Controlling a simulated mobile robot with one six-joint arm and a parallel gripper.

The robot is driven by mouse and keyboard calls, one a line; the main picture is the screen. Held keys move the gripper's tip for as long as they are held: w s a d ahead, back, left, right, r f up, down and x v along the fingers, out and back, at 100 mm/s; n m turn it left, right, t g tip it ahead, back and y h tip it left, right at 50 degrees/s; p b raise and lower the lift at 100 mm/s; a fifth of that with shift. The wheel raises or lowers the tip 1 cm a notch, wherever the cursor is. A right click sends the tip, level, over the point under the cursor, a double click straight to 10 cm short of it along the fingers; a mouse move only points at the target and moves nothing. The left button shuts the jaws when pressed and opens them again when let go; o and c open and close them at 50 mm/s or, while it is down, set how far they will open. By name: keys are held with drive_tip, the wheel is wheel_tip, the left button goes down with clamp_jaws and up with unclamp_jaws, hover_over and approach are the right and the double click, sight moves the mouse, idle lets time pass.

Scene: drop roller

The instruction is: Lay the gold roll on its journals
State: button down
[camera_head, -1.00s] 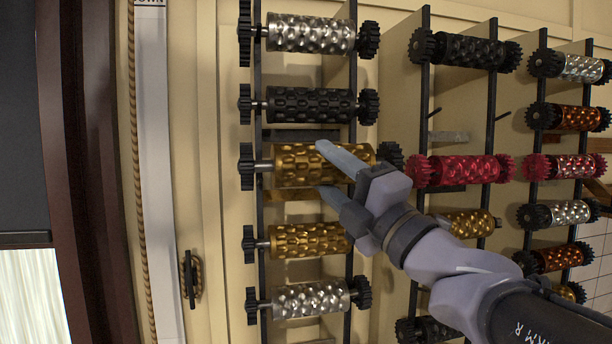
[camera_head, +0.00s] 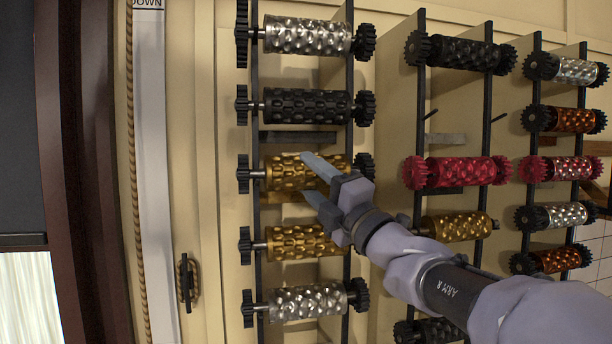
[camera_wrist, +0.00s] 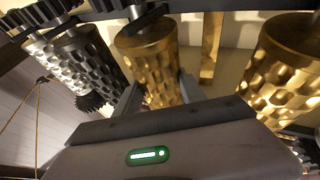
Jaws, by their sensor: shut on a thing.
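The gold roll (camera_head: 285,174) lies level across the left rack, third from the top, with dark gears at its ends. My gripper (camera_head: 310,178) is shut on it, with one finger along its upper side and one along its lower side. In the wrist view the gold roll (camera_wrist: 155,72) sits between my two fingers (camera_wrist: 160,97). Its left shaft meets the dark rail (camera_head: 257,215) in the picture. I cannot tell whether both shaft ends touch the rails, as my fingers and wrist cover part of the right side.
A black roll (camera_head: 305,107) is above and another gold roll (camera_head: 300,242) is close below. Silver rolls are at the top (camera_head: 305,36) and bottom (camera_head: 308,302) of this rack. A dark crossbar (camera_head: 298,139) shows above the held roll. More racks stand to the right.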

idle(0.3)
drive_tip(key=c, duration=0.6)
unclamp_jaws()
drive_tip(key=shift+s, duration=0.15)
drive_tip(key=shift+f, duration=0.1)
drive_tip(key=shift+f, duration=0.2)
drive_tip(key=shift+s+d+f, duration=0.1)
drive_tip(key=shift+d+f, duration=0.1)
drive_tip(key=shift+d, duration=0.05)
drive_tip(key=b+v, duration=0.5)
drive_tip(key=v, duration=1.1)
drive_tip(key=shift+s, duration=0.4)
